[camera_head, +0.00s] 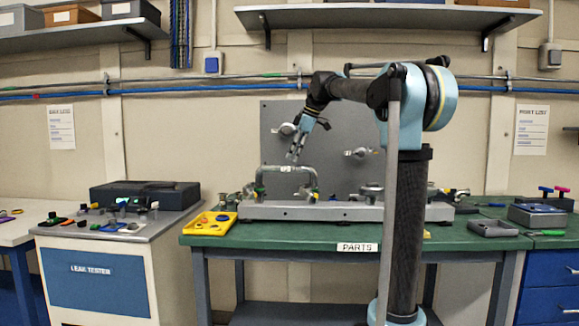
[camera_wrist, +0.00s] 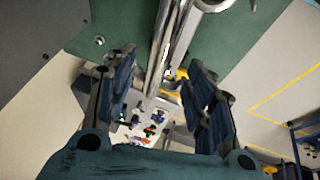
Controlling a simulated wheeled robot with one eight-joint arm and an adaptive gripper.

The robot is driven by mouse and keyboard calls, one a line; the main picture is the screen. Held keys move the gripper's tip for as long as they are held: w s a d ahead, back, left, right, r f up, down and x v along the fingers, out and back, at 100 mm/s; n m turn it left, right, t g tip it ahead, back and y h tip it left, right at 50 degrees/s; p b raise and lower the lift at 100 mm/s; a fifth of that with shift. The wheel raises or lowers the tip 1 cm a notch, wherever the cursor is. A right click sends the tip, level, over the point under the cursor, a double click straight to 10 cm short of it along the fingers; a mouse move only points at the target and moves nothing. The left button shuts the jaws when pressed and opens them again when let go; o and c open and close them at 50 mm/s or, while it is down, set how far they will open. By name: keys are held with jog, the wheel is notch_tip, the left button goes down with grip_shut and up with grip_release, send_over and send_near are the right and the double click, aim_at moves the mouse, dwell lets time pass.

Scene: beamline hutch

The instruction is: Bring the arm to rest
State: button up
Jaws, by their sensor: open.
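My arm rises in front of the green workbench (camera_head: 210,240) in the head view and bends over to the left. My gripper (camera_head: 294,156) hangs at its end, pointing down, just above a bent metal pipe (camera_head: 288,169) on the bench fixture. In the wrist view my gripper (camera_wrist: 158,105) is open, with its two dark fingers apart. A shiny pipe (camera_wrist: 170,50) runs between and beyond the fingers in that view. Nothing is visibly held. I cannot tell whether the fingers touch the pipe.
A grey panel (camera_head: 330,120) with valves stands behind the fixture. A yellow tray (camera_head: 211,224) lies at the bench's left. The leak tester cabinet (camera_head: 95,270) stands farther left, blue drawers (camera_head: 552,280) at right. Shelves (camera_head: 390,17) hang above. Air left of the arm is clear.

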jog(key=s+d+f+m, duration=0.1)
jog(key=s+d, duration=0.1)
jog(key=s, duration=0.1)
jog(key=s+d+f+m, duration=0.2)
jog(key=s+d, duration=0.1)
jog(key=s+d+f+m+h, duration=0.1)
jog(key=s+d+f, duration=0.1)
jog(key=s+d, duration=0.1)
jog(key=shift+s, duration=0.6)
jog(key=s+d+f+m+h, duration=0.1)
jog(key=s+d+f+m, duration=0.3)
jog(key=s+f, duration=0.5)
jog(key=s+d+f+m+h, duration=0.1)
jog(key=s+d+f+m, duration=0.3)
jog(key=s+f, duration=0.6)
jog(key=s+d+f+m+h, duration=0.1)
jog(key=s+d+f+m, duration=0.3)
jog(key=s+f, duration=0.6)
notch_tip(320, 180, down, 8)
jog(key=shift+d+r+m, duration=0.1)
jog(key=shift+d+m, duration=0.2)
jog(key=shift+m, duration=0.6)
jog(key=shift+w+f, duration=0.25)
jog(key=shift+w, duration=0.15)
